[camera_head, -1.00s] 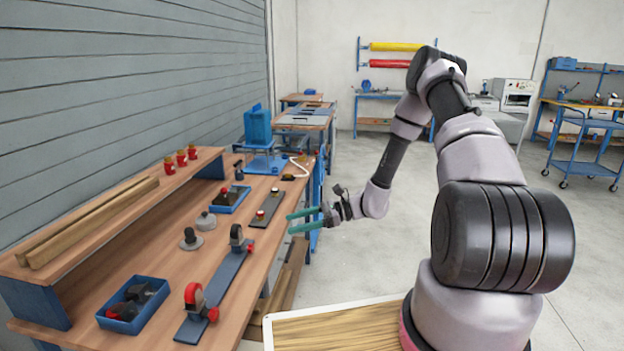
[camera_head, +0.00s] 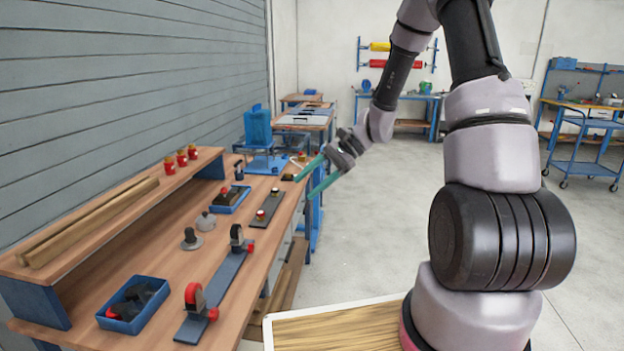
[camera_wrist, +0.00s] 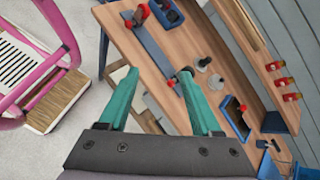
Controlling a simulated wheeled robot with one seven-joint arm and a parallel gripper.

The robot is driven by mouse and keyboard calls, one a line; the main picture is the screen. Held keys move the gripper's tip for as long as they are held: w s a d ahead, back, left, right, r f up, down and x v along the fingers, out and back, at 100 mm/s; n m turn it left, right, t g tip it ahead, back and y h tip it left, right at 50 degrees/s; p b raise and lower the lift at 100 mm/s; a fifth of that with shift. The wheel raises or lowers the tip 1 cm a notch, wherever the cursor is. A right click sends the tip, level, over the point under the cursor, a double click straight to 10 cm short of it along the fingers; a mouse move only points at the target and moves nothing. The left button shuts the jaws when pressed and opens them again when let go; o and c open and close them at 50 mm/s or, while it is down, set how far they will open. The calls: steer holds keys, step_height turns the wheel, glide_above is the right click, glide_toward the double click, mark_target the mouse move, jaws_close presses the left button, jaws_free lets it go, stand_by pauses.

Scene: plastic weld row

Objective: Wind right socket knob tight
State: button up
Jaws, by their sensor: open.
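A long grey-blue bar (camera_head: 222,292) lies on the bench with an upright socket at each end. The near socket (camera_head: 194,296) has a red ring and a red knob (camera_head: 212,314) at its side. The far socket (camera_head: 236,236) is dark. In the wrist view, the far socket (camera_wrist: 184,72) has a red knob (camera_wrist: 172,83) beside it, near the right fingertip in the picture. I cannot tell how tight either knob is. My gripper (camera_head: 303,188) is open and empty above the bench's right edge. Its green fingers (camera_wrist: 158,73) point down towards the bench.
Blue trays (camera_head: 140,322) (camera_head: 229,207) and grey round pieces (camera_head: 192,242) stand nearby. The floor (camera_head: 370,240) right of the bench is clear.

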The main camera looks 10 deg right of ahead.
steer(key=shift+s+d+r+n, duration=0.2)
steer(key=shift+s+r+n, duration=0.1)
steer(key=shift+r, duration=0.35)
steer(key=s+d+r+n+t+h, duration=0.3)
steer(key=s+r, duration=0.5)
steer(key=r, duration=0.3)
steer(key=s+d+r+n+t+h, duration=0.3)
steer(key=s+d+r+t+h, duration=0.2)
steer(key=r, duration=0.7)
steer(key=s+d, duration=0.2)
steer(key=s, duration=0.2)
steer(key=shift+s+d+t, duration=0.2)
steer(key=shift+t, duration=0.1)
